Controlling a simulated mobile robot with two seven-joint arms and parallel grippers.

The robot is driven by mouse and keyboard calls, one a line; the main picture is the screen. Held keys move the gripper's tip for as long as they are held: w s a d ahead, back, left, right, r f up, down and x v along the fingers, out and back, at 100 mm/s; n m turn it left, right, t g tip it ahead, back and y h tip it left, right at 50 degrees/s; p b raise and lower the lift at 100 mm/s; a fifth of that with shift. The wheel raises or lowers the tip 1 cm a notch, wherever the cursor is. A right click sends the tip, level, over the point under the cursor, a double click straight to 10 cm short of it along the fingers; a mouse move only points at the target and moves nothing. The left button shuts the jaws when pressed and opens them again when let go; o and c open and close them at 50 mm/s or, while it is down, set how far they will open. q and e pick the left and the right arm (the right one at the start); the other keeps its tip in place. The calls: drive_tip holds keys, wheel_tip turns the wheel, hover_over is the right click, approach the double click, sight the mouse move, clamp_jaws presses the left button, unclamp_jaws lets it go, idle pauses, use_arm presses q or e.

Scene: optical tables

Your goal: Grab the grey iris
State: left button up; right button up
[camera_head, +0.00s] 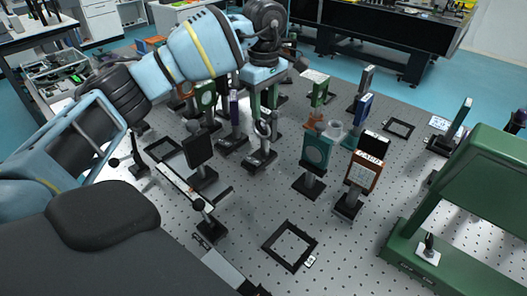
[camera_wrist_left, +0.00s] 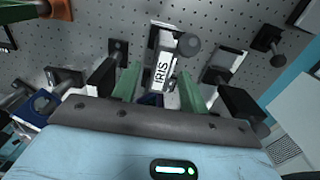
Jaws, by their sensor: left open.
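The grey iris (camera_wrist_left: 163,68) shows in the left wrist view as a mount with a white label reading IRIS and a round dark knob at its top right. In the head view what looks like the same iris (camera_head: 262,128) stands upright on a post and dark base, just below my left gripper (camera_head: 264,98). In the left wrist view the two green fingers of my left gripper (camera_wrist_left: 158,80) are apart, one on each side of the labelled mount. I cannot tell whether they touch it. My right gripper is not in view.
Close by on the perforated table (camera_head: 240,215) stand a black plate mount (camera_head: 198,150), a green mount (camera_head: 317,150) and a brown-framed card holder (camera_head: 363,172). A square black frame (camera_head: 290,246) lies in front. A large green device (camera_head: 480,185) fills the right side.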

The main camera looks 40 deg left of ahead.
sight(266, 121)
use_arm(q)
drive_tip(key=f, duration=0.5)
drive_tip(key=shift+d, duration=0.3)
drive_tip(key=shift+c, duration=0.2)
clamp_jaws()
drive_tip(key=shift+r, duration=0.1)
idle(0.8)
